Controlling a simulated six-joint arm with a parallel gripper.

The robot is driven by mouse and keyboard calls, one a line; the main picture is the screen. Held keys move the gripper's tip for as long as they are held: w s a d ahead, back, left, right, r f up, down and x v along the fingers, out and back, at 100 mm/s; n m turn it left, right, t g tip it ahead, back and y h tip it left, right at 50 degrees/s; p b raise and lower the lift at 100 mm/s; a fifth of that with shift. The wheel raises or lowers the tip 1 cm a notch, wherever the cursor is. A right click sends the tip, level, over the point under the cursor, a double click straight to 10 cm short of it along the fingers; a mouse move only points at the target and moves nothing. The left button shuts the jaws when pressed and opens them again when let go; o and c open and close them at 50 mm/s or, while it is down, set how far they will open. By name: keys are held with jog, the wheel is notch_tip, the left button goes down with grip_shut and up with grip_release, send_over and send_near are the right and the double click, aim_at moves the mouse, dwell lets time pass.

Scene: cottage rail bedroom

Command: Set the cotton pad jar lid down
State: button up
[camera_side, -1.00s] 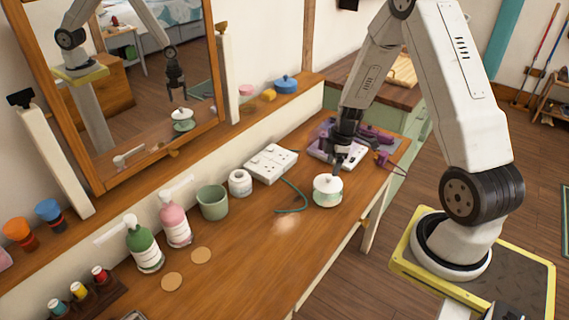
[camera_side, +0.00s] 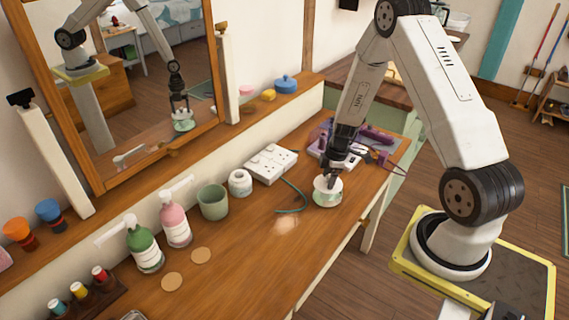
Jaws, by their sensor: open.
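The cotton pad jar (camera_side: 327,200) stands upright on the wooden dresser top, a low round jar with a pale green-white body. Its white lid (camera_side: 319,184) sits on top of the jar, partly hidden by the fingers. My gripper (camera_side: 332,181) points down from above with its fingertips at the lid's top. Its jaws are open, and the view is too small to tell whether the fingers touch the lid. The mirror (camera_side: 140,110) reflects the gripper over the jar.
A white socket block (camera_side: 271,164) with a green cord lies left behind the jar. A paper roll (camera_side: 240,182), green cup (camera_side: 213,202) and two pump bottles stand farther left. Purple items (camera_side: 375,134) lie behind the gripper.

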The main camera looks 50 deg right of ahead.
jog(key=shift+c, duration=0.2)
dwell(0.3)
grip_shut()
jog(key=shift+r, duration=0.75)
jog(key=s+a+r, duration=0.3)
jog(key=s+r, duration=0.2)
jog(key=s, duration=0.1)
jog(key=s+a+r, duration=0.2)
jog(key=s+r, duration=0.4)
jog(key=shift+s+a+r, duration=0.25)
jog(key=shift+s+a, duration=0.15)
dwell(0.3)
